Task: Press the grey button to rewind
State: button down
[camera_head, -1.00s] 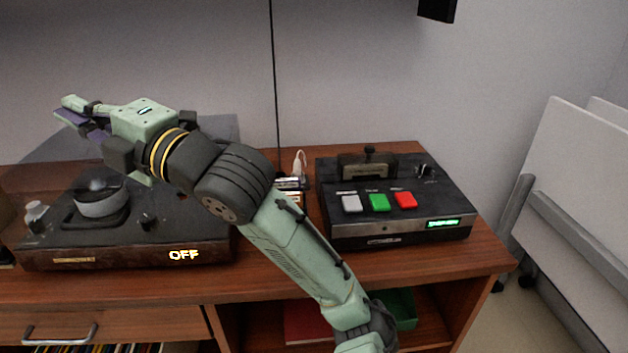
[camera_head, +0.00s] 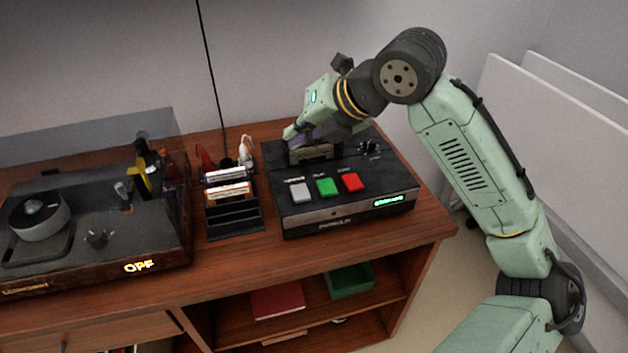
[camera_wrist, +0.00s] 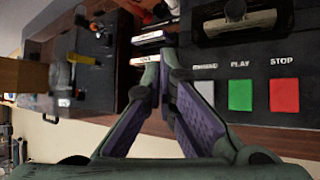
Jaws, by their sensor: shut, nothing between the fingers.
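The black tape player (camera_head: 350,211) stands on the wooden cabinet, with a lit green display at its front right. Its grey button (camera_head: 300,190) is leftmost, beside the green button (camera_head: 327,187) and the red button (camera_head: 351,182). My gripper (camera_head: 289,134) is shut and empty, above the back left of the player in the head view. In the wrist view my fingertips (camera_wrist: 164,62) meet left of the grey button (camera_wrist: 206,92). A finger partly covers its lower left and its label. The PLAY and STOP labels are readable. The fingers appear apart from the buttons.
A turntable (camera_head: 150,225) with a clear lid and a lit OFF sign stands at the left. A black rack (camera_head: 235,218) with several cassettes sits between it and the player. A red book (camera_head: 277,301) and a green box (camera_head: 350,281) lie on the shelf below.

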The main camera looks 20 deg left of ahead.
aim_at(304, 190)
jog(key=shift+d+f, duration=0.1)
jog(key=shift+d, duration=0.4)
notch_tip(304, 190, down, 9)
jog(key=b, duration=0.6)
jog(key=shift+a+b, duration=0.1)
jog(key=shift+b, duration=0.25)
dwell(1.0)
jog(key=shift+f+b, duration=0.25)
jog(key=shift+b, duration=0.1)
jog(key=shift+f+b, duration=0.5)
jog(key=shift+f, duration=0.1)
dwell(0.4)
jog(key=shift+r, duration=0.1)
jog(key=shift+r+p, duration=0.75)
jog(key=shift+r, duration=0.15)
